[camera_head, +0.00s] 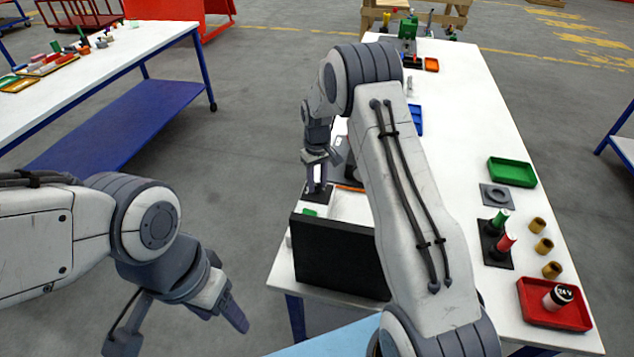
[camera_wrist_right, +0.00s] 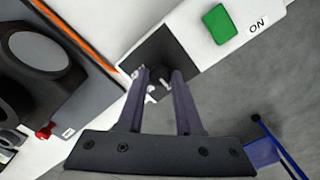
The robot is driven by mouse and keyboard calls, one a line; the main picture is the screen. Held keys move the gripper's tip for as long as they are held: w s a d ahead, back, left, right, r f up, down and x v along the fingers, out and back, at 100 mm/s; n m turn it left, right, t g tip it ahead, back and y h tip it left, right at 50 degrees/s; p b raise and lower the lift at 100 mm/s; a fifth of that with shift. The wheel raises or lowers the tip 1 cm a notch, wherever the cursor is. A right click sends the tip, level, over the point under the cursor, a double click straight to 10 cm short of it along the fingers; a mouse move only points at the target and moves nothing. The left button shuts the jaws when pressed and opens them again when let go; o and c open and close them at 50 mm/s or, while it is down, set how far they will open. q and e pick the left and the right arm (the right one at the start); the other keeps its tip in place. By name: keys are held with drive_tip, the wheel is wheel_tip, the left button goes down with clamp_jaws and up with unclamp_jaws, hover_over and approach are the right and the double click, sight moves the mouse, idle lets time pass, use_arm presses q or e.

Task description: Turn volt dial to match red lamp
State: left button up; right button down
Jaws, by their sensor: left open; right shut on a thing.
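My right gripper (camera_wrist_right: 160,78) is shut on a small dark knob, which I take for the volt dial (camera_wrist_right: 160,90), on a black square plate (camera_wrist_right: 150,52) of a white box. White marks show beside the knob; I cannot read its setting. In the head view my right gripper (camera_head: 317,187) points down at this box, and the knob is hidden. A red cylinder (camera_head: 506,243), perhaps the red lamp, stands beside a green one (camera_head: 499,221) on a black base at the right. My left gripper (camera_head: 180,333) is open and empty, low at the left, off the table.
A green button (camera_wrist_right: 219,23) sits beside an "ON" label. A black panel (camera_head: 338,258) stands at the table's near edge. A red tray (camera_head: 535,318) holds a white cylinder with a black "24 V" top (camera_head: 558,296). Brass-coloured cylinders (camera_head: 543,245) and a green tray (camera_head: 512,172) are at right.

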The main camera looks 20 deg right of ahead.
sight(317, 185)
drive_tip(key=shift+r, duration=0.1)
idle(0.4)
drive_tip(key=c, duration=0.6)
unclamp_jaws()
drive_tip(key=shift+r+b, duration=1.2)
drive_tip(key=shift+r, duration=4)
